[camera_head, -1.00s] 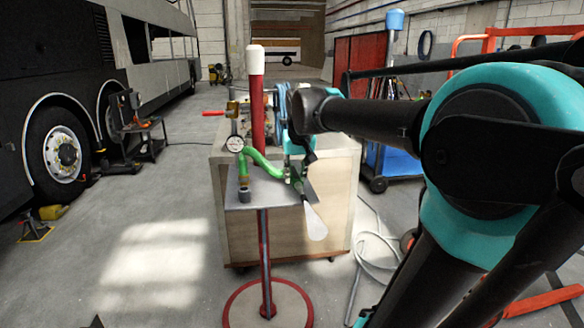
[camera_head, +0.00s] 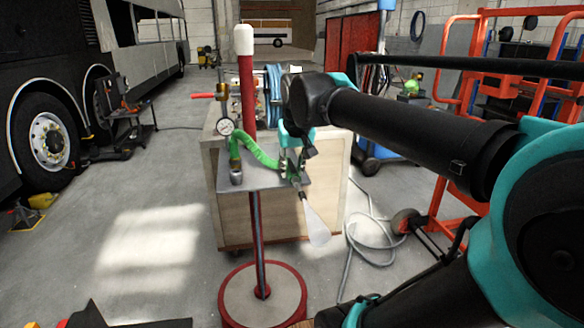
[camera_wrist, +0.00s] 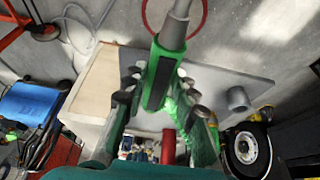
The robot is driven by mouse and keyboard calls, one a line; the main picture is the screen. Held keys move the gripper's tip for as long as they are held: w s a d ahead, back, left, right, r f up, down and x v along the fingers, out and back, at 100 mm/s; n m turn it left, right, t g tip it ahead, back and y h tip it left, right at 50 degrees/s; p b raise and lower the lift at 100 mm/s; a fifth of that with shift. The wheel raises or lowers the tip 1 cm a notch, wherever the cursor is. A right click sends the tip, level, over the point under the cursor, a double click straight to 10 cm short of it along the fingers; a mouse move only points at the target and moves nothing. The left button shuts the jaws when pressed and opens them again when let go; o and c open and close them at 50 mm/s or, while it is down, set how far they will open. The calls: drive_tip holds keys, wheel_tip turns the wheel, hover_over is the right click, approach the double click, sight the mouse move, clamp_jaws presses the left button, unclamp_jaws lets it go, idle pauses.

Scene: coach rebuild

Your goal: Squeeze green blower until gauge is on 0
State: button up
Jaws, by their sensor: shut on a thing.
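The green blower (camera_wrist: 157,75) shows between the fingers of my gripper (camera_wrist: 160,85) in the wrist view, with its grey end pointing away toward the floor. In the head view my gripper (camera_head: 291,160) is at the right edge of the stand's small grey plate (camera_head: 265,181), shut on the blower. The blower's pale nozzle (camera_head: 315,224) hangs below the plate. The round white gauge (camera_head: 225,127) stands above that side. Its needle is too small to read.
A red post with a white cap (camera_head: 243,41) rises from a round red-rimmed base (camera_head: 263,297). A wooden cabinet (camera_head: 235,217) stands close behind. An orange cart (camera_head: 443,190) and a loose hose (camera_head: 367,238) are to the right. The floor at left is largely clear.

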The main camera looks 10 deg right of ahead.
clamp_jaws()
drive_tip(key=shift+r, duration=1)
drive_tip(key=shift+o, duration=1.1)
unclamp_jaws()
clamp_jaws()
drive_tip(key=shift+f, duration=0.5)
drive_tip(key=shift+f, duration=0.3)
drive_tip(key=shift+f, duration=0.2)
